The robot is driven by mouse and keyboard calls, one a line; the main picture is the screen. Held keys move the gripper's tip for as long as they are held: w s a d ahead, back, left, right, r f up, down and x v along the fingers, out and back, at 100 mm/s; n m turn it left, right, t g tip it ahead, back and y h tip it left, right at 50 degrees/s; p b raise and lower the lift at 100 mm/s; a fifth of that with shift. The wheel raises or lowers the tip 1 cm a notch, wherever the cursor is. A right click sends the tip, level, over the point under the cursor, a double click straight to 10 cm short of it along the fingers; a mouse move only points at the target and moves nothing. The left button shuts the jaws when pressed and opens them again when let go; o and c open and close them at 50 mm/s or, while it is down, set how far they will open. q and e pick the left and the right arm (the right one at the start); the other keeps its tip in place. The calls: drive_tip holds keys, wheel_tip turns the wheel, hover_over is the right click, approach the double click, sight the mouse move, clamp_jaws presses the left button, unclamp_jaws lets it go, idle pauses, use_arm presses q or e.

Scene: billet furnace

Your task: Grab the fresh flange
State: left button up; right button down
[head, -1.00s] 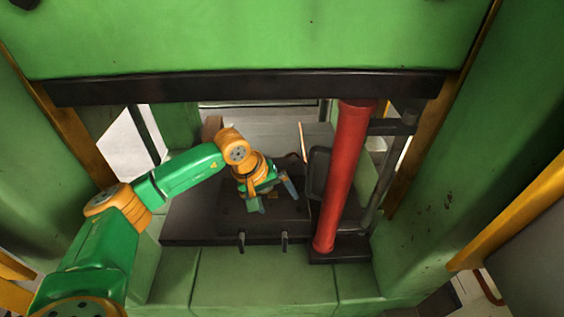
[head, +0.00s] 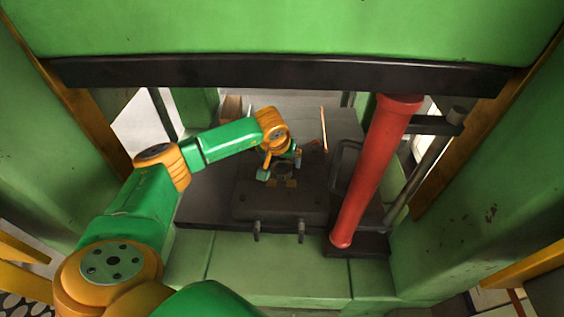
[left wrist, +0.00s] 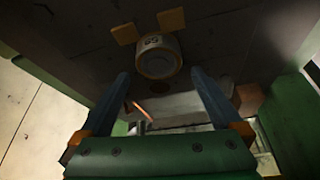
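A short round flange-like piece (left wrist: 157,57) with a pale, marked side sits on the dark press bed in the left wrist view, beside two small orange-yellow blocks (left wrist: 171,19). I cannot tell whether it is the fresh flange. In the head view my left gripper (head: 280,168) is low over the bed and hides much of that spot. In the left wrist view its two blue fingers (left wrist: 161,78) are wide apart, with nothing between them; the round piece shows just beyond their tips. My right gripper is not in view.
A red column (head: 375,170) stands close to the right of my left gripper. A black beam (head: 280,74) spans above the opening. A thin glowing orange rod (head: 323,128) shows behind the gripper. The dark bed (head: 280,205) has two small hooks in front.

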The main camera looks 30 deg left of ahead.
use_arm(q)
clamp_jaws()
drive_tip(key=shift+r, duration=0.1)
